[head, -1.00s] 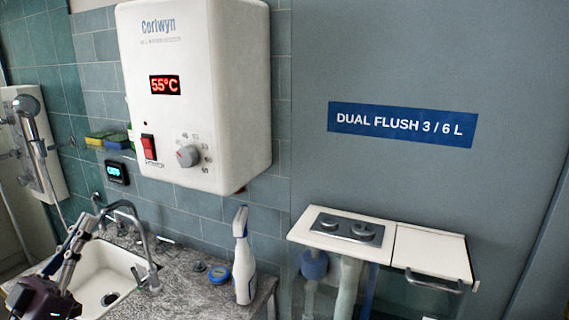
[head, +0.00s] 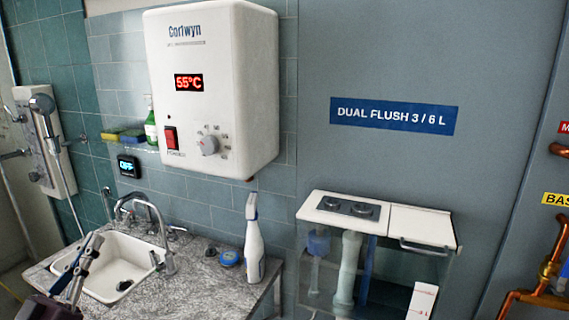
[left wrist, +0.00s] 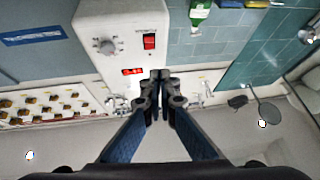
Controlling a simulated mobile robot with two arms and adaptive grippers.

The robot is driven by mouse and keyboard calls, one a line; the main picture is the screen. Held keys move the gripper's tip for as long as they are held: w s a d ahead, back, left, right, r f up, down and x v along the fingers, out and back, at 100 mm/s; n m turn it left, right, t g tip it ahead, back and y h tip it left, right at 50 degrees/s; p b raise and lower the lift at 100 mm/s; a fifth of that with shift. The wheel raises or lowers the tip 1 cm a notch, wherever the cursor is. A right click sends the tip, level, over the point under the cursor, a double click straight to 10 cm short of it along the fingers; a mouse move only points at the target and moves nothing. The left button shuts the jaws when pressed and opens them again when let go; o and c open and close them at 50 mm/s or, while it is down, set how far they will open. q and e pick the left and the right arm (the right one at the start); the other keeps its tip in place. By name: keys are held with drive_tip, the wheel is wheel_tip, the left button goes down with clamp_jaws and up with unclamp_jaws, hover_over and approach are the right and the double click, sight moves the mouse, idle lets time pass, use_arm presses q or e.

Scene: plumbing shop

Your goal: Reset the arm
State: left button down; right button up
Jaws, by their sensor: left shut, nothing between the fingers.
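My left gripper (head: 88,262) is at the lower left of the head view, in front of the sink (head: 125,262). Its fingers point up and are shut with nothing between them. In the left wrist view the closed fingertips (left wrist: 160,76) are at the centre, in front of the white water heater (left wrist: 112,25), which appears upside down there. The heater (head: 225,90) hangs on the wall in the head view, with a red 55°C display, a red switch and a grey knob. My right gripper is not in view.
A white spray bottle (head: 254,245) and a blue round tin (head: 230,257) stand on the stone counter (head: 195,290). A dual flush cistern (head: 375,222) is at right, beside copper pipes (head: 545,280). A shower panel (head: 45,150) is at far left.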

use_arm(q)
drive_tip(key=s+d+f+n+g+y, duration=0.1)
drive_tip(key=s+d+f+g+y, duration=0.15)
drive_tip(key=f, duration=0.55)
drive_tip(key=s+d+f+n+g+y, duration=0.15)
drive_tip(key=f+g, duration=0.25)
drive_tip(key=f, duration=0.5)
drive_tip(key=s+d+f+n+g+y, duration=0.1)
drive_tip(key=s+d+f+g+y, duration=0.15)
drive_tip(key=f, duration=0.55)
drive_tip(key=s+d+f+m+g, duration=0.1)
drive_tip(key=s+d+f+g, duration=0.3)
drive_tip(key=s, duration=0.4)
drive_tip(key=s+d+f+m+g, duration=0.1)
drive_tip(key=s+d+f+g, duration=0.2)
drive_tip(key=s, duration=0.4)
drive_tip(key=s+d+f+m+g, duration=0.1)
drive_tip(key=s+d+f+g, duration=0.3)
drive_tip(key=s, duration=0.4)
wheel_tip(320, 180, down, 28)
drive_tip(key=s+g, duration=0.1)
drive_tip(key=s, duration=0.2)
drive_tip(key=s+a+f+g, duration=0.1)
drive_tip(key=s+a+f, duration=0.1)
drive_tip(key=s+f, duration=1.2)
drive_tip(key=shift+s+a+f+m+h, duration=0.35)
drive_tip(key=shift+s+f+m, duration=0.1)
drive_tip(key=shift+s, duration=0.65)
